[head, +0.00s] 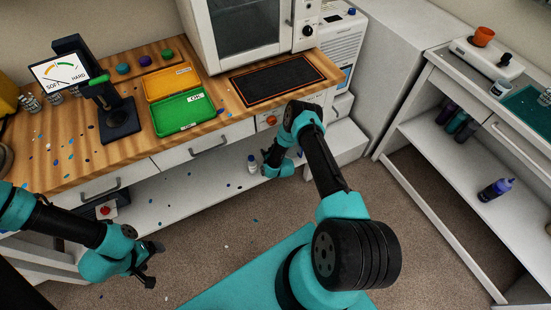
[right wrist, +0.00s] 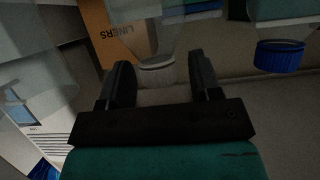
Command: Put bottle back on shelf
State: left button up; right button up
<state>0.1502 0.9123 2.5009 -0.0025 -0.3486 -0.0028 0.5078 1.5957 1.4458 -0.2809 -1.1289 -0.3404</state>
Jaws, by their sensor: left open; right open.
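A blue-capped bottle (right wrist: 279,56) is to the right there. My left gripper (head: 150,262) is open and empty above the floor at lower left.
A liners box (right wrist: 120,35) is close to the right gripper. Bench drawers (head: 205,147) overhang the lower shelf.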

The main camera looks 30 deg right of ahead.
jog(key=d+v, duration=0.1)
jog(key=v, duration=0.8)
jog(key=shift+s+a+r, duration=0.2)
jog(key=shift+s+a, duration=0.1)
jog(key=shift+a, duration=0.2)
jog(key=s+a+r+g+y, duration=0.4)
jog(key=s+a+r+g, duration=0.15)
jog(key=a+r, duration=0.45)
jog(key=s+a+r+g, duration=0.3)
jog(key=s+r, duration=0.3)
jog(key=s, duration=0.1)
jog(key=s+a+r+g+y, duration=0.1)
jog(key=s+a+r+g, duration=0.2)
jog(key=s+r, duration=0.3)
jog(key=shift+s+a+m+g, duration=0.2)
jog(key=shift+s+m+g, duration=0.1)
jog(key=shift+s+g, duration=0.35)
